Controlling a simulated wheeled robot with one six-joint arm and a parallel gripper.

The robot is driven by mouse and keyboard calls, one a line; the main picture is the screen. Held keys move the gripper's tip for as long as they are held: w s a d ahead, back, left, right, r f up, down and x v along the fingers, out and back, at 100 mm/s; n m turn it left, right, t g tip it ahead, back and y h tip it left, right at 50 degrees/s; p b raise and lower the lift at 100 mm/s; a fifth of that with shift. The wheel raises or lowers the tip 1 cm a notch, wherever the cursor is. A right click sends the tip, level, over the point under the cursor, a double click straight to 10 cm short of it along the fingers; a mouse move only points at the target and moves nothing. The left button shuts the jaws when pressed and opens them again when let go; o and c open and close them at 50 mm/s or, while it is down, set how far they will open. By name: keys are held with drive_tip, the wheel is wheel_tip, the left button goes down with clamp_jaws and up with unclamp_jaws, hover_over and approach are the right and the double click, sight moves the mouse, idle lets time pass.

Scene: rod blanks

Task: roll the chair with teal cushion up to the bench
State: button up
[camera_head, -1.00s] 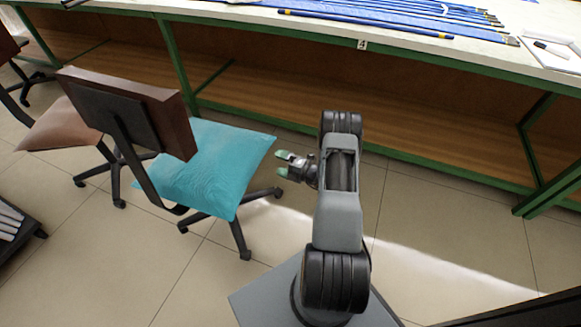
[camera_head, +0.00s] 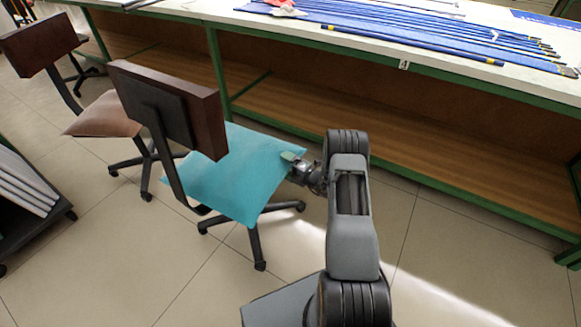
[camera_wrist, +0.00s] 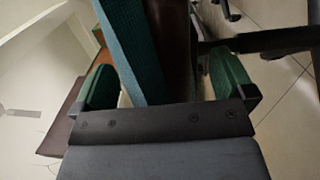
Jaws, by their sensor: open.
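The chair with the teal cushion (camera_head: 235,180) stands on the tiled floor in front of the bench (camera_head: 350,38). Its dark brown backrest (camera_head: 207,122) is on the left, and its black castor base (camera_head: 256,243) shows below. My gripper (camera_head: 291,165) is at the cushion's right edge in the head view. In the wrist view my gripper (camera_wrist: 165,85) is open, with a green-padded finger on each side. The teal cushion edge (camera_wrist: 130,45) runs between the fingers. I cannot tell whether either finger touches it.
A second chair with a brownish cushion (camera_head: 108,116) stands close by on the left. A dark rack with pale rods (camera_head: 25,185) is at the left edge. Blue rods (camera_head: 400,42) lie on the bench, which has green legs and a low wooden shelf (camera_head: 330,115).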

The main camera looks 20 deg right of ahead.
drive_tip(key=shift+c, duration=0.3)
drive_tip(key=shift+d, duration=0.1)
drive_tip(key=c, duration=1.5)
